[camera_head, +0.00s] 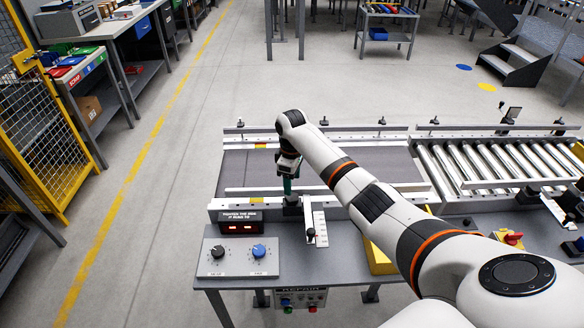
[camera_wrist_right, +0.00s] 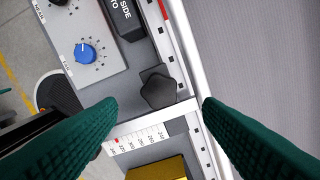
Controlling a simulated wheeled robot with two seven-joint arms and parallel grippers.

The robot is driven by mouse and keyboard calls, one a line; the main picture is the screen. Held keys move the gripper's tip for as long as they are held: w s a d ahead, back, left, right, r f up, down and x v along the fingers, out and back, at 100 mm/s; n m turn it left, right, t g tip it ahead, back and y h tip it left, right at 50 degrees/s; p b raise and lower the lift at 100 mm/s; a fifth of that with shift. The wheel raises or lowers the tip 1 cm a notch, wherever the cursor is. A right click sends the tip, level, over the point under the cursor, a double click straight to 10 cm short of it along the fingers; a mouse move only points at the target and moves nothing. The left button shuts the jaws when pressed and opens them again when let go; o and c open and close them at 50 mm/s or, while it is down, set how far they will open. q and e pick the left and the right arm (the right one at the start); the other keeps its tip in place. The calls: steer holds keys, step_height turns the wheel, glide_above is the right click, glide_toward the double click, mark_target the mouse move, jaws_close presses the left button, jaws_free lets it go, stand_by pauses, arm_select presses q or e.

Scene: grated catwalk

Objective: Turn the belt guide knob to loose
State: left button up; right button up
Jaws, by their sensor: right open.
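A dark lobed knob (camera_wrist_right: 158,90) on a square black block sits beside the metal belt guide rail in the right wrist view. In the head view, its black block (camera_head: 292,207) shows just under my gripper. My right gripper (camera_head: 290,185) points down over it; its green fingers stand open, and in the wrist view the knob appears between the fingertips (camera_wrist_right: 160,104), with nothing held. Any gap in height cannot be told. A white scale (camera_head: 319,226) with markings lies next to the knob; it also shows in the wrist view (camera_wrist_right: 140,138). My left gripper is out of view.
A grey panel with a black knob (camera_head: 218,251) and a blue knob (camera_head: 258,251) stands at front left, below a lit display (camera_head: 240,223). The belt (camera_head: 260,172) lies behind, rollers (camera_head: 490,160) to the right. A yellow block (camera_head: 379,258) sits near my arm.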

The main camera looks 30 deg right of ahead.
mark_target(292, 197)
step_height(292, 197, up, 6)
steer(key=shift+b, duration=0.45)
